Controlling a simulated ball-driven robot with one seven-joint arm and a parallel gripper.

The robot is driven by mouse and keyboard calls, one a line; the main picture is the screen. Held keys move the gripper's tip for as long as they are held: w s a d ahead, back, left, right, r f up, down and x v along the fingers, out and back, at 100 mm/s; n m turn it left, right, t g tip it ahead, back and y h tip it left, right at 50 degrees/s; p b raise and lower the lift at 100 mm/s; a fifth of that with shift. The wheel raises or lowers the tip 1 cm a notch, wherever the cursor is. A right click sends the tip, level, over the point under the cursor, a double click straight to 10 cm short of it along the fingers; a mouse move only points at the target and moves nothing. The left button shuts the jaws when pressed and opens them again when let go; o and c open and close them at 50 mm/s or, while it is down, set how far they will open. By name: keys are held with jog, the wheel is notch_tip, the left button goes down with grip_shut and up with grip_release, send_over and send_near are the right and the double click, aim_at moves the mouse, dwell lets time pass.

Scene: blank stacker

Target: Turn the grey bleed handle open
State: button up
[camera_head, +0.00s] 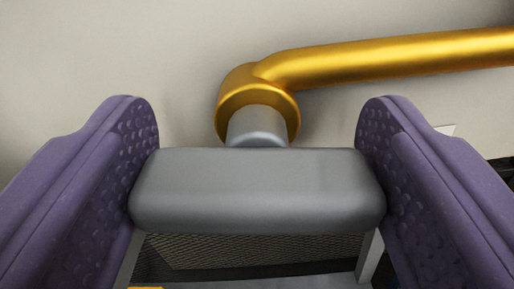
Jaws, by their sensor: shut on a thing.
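The grey handle (257,190) is a rounded bar lying level across the middle of the head camera view. Behind it, a short lighter grey stem (257,127) runs into the round end of a golden pipe (380,58). My gripper (257,180) has two purple dimpled fingers, one at each end of the bar. Both fingers touch the bar's ends, and the gripper is shut on it. The outer ends of the bar are partly covered by the fingers.
The golden pipe runs from the stem to the right edge, in front of a pale wall (120,50). Below the handle is a dark mesh panel (250,250) in a grey frame (371,258). A small yellow patch (145,287) shows at the bottom edge.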

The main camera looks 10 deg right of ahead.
jog(key=m+b, duration=0.3)
jog(key=b, duration=0.1)
jog(key=shift+d+f+m, duration=0.1)
jog(key=shift+f+m, duration=0.15)
jog(key=shift+m, duration=0.05)
jog(key=m+b, duration=0.4)
jog(key=shift+m, duration=0.3)
jog(key=m+b, duration=0.3)
jog(key=m, duration=0.1)
jog(key=shift+d+f+b, duration=0.1)
jog(key=shift+d+b, duration=0.05)
jog(key=shift+b, duration=0.15)
jog(key=shift+m+b, duration=1.1)
jog(key=shift+m, duration=1)
jog(key=o, duration=1)
jog(key=shift+c, duration=0.2)
jog(key=shift+s, duration=0.1)
